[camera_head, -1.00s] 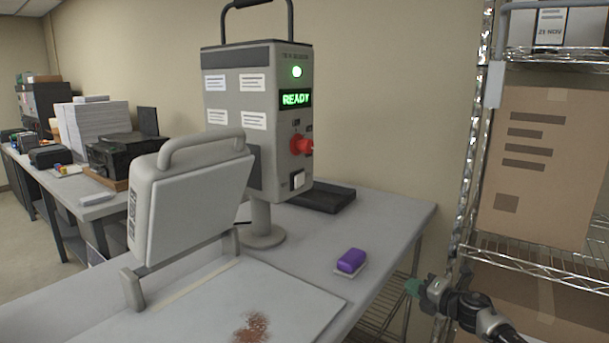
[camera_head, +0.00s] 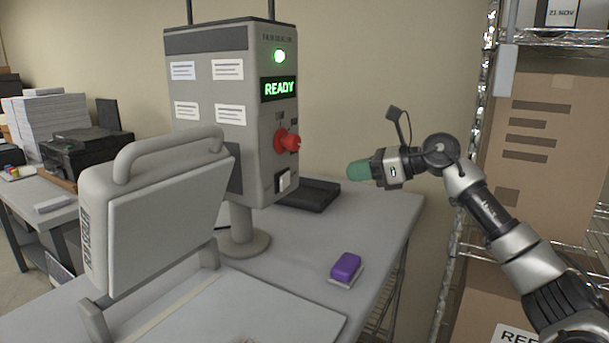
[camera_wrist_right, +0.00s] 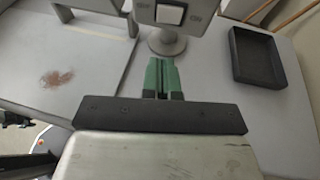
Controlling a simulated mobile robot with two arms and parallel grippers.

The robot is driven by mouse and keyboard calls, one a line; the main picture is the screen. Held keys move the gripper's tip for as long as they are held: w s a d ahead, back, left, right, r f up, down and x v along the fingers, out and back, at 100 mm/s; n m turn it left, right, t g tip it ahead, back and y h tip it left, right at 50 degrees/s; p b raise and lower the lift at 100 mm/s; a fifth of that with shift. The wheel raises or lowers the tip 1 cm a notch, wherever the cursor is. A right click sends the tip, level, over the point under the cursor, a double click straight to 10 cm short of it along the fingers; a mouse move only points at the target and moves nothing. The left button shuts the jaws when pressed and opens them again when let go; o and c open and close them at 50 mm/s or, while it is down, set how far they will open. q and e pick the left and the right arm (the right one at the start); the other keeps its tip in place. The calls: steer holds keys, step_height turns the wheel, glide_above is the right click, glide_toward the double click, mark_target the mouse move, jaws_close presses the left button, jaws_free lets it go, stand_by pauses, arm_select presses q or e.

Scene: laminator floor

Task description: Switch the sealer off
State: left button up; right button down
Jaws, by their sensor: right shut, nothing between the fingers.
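The sealer's grey control box (camera_head: 222,125) stands on a post at the back of the table. The switch also shows at the top of the right wrist view (camera_wrist_right: 170,14). My right gripper (camera_head: 358,170) has green fingers, shut and empty, pointing left toward the box, to the right of the knob and switch and apart from them. The fingers also show in the wrist view (camera_wrist_right: 161,76).
The sealer's hinged lid (camera_head: 160,205) stands raised at the left. A purple-topped block (camera_head: 346,267) lies on the table under my right arm. A black tray (camera_head: 312,194) sits behind it. A wire shelf with cartons (camera_head: 535,140) stands at right.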

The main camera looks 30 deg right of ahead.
steer(key=w+a, duration=0.1)
steer(key=w, duration=0.1)
steer(key=p, duration=0.6)
glide_toward(284, 179)
steer(key=x, duration=0.6)
steer(key=shift+w+f, duration=0.1)
steer(key=shift+w, duration=0.1)
steer(key=shift+w+a+f+p, duration=0.1)
steer(key=shift+w+a+p, duration=0.2)
steer(key=shift+w+a, duration=0.05)
arm_select(q)
step_height(284, 179, up, 7)
steer(key=w, duration=0.1)
steer(key=shift+w+f, duration=0.15)
steer(key=shift+w, duration=0.25)
